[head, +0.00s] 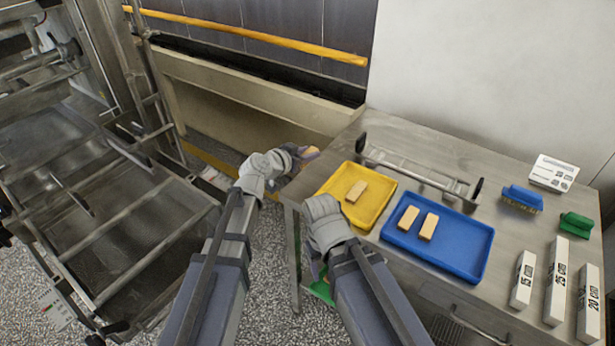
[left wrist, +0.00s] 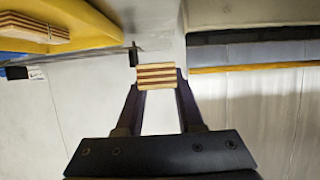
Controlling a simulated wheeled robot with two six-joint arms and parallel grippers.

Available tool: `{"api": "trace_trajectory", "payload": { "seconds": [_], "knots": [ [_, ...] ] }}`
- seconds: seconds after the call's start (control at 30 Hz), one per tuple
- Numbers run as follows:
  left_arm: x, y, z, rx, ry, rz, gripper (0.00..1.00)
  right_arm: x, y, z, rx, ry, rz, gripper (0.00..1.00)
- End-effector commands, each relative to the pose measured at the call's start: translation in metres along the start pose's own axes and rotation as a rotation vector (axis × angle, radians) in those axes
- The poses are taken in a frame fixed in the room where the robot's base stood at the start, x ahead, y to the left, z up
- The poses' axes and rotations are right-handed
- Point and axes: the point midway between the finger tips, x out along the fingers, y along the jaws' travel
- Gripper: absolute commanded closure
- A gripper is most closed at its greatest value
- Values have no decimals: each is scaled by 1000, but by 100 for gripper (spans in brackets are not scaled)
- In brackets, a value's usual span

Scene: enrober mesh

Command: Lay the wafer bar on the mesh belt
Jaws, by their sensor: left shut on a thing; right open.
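My left gripper (head: 300,153) is shut on a wafer bar (head: 309,154), held in the air just past the left edge of the steel table. In the left wrist view the wafer bar (left wrist: 156,76) shows its cream and brown layers between the two fingers. The mesh belt (head: 130,235) appears as a dark flat surface between metal rails at the left, well apart from the bar; its mesh is too fine to make out. My right gripper (head: 318,272) is open, low beside the table's front left edge, mostly hidden by my right arm.
A yellow tray (head: 335,192) with one wafer bar and a blue tray (head: 465,255) with two stand on the steel table (head: 420,150). A metal rack, brushes and several numbered white blocks (head: 556,280) are also there. A floor gap separates table and machine.

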Motion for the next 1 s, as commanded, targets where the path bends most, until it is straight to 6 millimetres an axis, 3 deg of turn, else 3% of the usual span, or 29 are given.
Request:
{"api": "trace_trajectory", "payload": {
  "seconds": [0.03, 0.1, 0.43, 0.73, 1.0],
  "knots": [
    [6, 0, 14, 0, 0, 0, 94, 16, -2, -1, 0, 0, 0, 34],
    [9, 0, 22, 0, 0, 0, 94, 24, -2, -1, 0, 0, 0, 34],
    [12, 0, 30, 0, 0, 0, 94, 32, -3, -2, 0, 0, 0, 34],
    [27, 0, 65, 0, 0, 0, 94, 70, -7, -4, -1, 0, 0, 34],
    [27, 0, 66, 0, 0, 0, 94, 71, -7, -4, -1, 0, 0, 34]
  ]
}}
